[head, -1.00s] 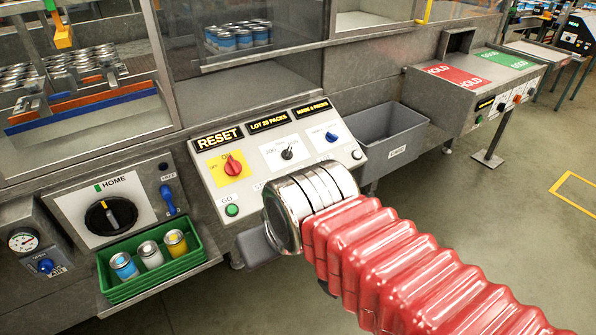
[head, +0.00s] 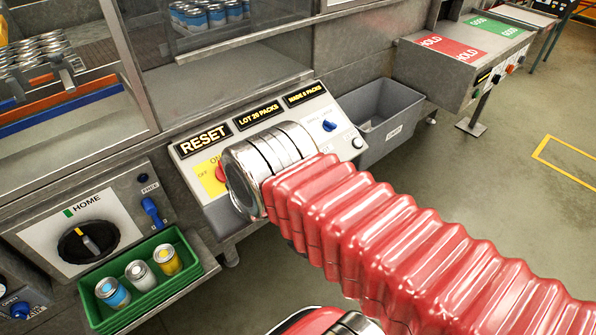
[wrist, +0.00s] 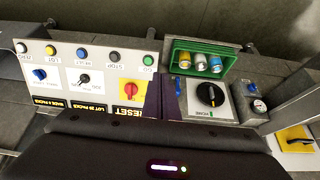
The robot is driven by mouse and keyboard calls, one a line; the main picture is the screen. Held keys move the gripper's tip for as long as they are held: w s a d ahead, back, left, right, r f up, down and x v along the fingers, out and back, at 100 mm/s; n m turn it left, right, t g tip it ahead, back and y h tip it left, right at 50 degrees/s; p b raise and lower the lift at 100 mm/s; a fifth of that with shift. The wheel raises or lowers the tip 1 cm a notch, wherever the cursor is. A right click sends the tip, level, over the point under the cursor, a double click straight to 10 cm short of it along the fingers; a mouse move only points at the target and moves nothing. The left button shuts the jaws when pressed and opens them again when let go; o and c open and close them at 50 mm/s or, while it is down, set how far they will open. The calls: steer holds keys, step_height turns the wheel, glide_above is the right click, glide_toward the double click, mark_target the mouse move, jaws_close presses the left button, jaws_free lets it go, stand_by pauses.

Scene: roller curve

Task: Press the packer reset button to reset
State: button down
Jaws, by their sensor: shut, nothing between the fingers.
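A sloped grey control panel bears a black RESET plate (head: 204,139) above a red knob on a yellow plate (head: 211,177). My silver wrist partly covers the knob in the head view. In the wrist view, upside down, the red knob (wrist: 131,91) shows beside my gripper. A row of round buttons includes a green one (wrist: 149,59), a black one (wrist: 111,56) and a blue one (wrist: 80,52); the blue one's small label cannot be read surely. My gripper (wrist: 168,82) is shut and empty, its dark fingers between the red knob and the HOME dial. Contact cannot be told.
A green tray (head: 190,250) with three cans sits left of the panel, below the HOME dial (head: 89,242). A grey bin (head: 385,135) stands right of the panel. A red and green HOLD/GOOD bench (head: 425,75) lies beyond. Floor at right is clear.

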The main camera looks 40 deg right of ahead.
steer(key=shift+w, duration=0.15)
stand_by(0.3)
steer(key=w+d+f+m+y, duration=0.4)
steer(key=w+f+m+y, duration=0.5)
steer(key=m, duration=1.2)
steer(key=w+d+f+m+t+h, duration=0.1)
steer(key=d+f+m+t+h, duration=0.1)
steer(key=d+m, duration=0.5)
steer(key=w+d+f+m+t+h, duration=0.1)
steer(key=d+f+m+t+h, duration=0.1)
steer(key=d+m, duration=0.5)
steer(key=w+d+f+m+t+h, duration=0.1)
steer(key=d+m+t, duration=0.4)
steer(key=d, duration=0.8)
steer(key=f+m+h, duration=0.1)
steer(key=m+h, duration=0.1)
steer(key=m, duration=0.1)
steer(key=shift+w+d+f+t, duration=0.15)
steer(key=shift+d+t, duration=0.05)
steer(key=shift+t, duration=0.1)
